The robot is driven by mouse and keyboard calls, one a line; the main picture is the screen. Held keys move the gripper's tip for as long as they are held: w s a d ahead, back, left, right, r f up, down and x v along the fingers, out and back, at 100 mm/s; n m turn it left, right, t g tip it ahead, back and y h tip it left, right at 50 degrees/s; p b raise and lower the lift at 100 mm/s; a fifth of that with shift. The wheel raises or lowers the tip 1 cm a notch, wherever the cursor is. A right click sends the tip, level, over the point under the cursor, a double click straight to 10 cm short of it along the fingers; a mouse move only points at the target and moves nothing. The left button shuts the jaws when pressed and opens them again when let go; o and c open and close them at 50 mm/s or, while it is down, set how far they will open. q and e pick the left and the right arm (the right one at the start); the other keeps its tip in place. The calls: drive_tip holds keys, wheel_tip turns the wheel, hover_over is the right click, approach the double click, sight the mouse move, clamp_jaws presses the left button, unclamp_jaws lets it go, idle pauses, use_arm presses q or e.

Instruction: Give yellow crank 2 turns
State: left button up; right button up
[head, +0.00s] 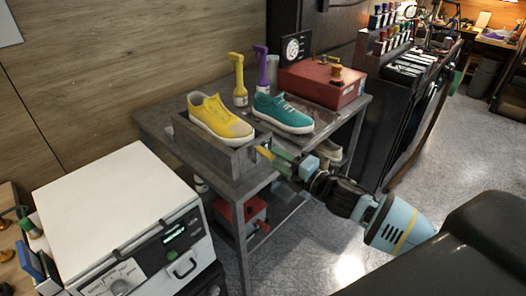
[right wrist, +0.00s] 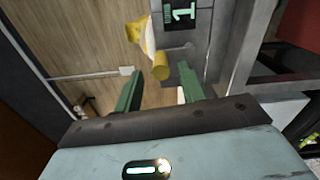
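The yellow crank's handle (right wrist: 161,67) is a short yellow cylinder on the front of a grey box (right wrist: 196,60) in the right wrist view. It also shows as a small yellow piece (head: 264,152) in the head view. A small display (right wrist: 180,12) on the box reads 1. My right gripper (right wrist: 158,86) is open, its two green fingers apart. The handle appears between and just beyond the fingertips; I cannot tell whether they touch. In the head view my right gripper (head: 272,155) is at the box's front right corner. My left gripper is not in view.
A yellow sneaker (head: 220,118) sits on the grey box, with a teal sneaker (head: 283,112) beside it. A red box (head: 323,84) stands behind on the grey table (head: 160,122). A white machine (head: 118,205) stands front left. Floor is clear at right.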

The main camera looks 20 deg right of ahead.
drive_tip(key=v, duration=0.5)
idle(0.4)
drive_tip(key=shift+f, duration=0.1)
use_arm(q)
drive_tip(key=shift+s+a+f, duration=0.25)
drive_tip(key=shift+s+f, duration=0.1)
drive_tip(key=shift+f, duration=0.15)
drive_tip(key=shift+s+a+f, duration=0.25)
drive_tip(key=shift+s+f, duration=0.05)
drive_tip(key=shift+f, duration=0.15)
use_arm(e)
drive_tip(key=s+a+f+m+g+h, duration=0.2)
drive_tip(key=s+a+f+m+g, duration=0.1)
drive_tip(key=s+f+m, duration=0.8)
drive_tip(key=s+a+f+m+g+h, duration=0.3)
drive_tip(key=s+a+f+m, duration=0.3)
drive_tip(key=s+f+m, duration=0.4)
drive_tip(key=s+f+g, duration=0.1)
drive_tip(key=s+f, duration=0.4)
drive_tip(key=f, duration=0.2)
drive_tip(key=shift+a+f+m, duration=0.2)
drive_tip(key=shift+m, duration=0.2)
drive_tip(key=shift+s, duration=0.1)
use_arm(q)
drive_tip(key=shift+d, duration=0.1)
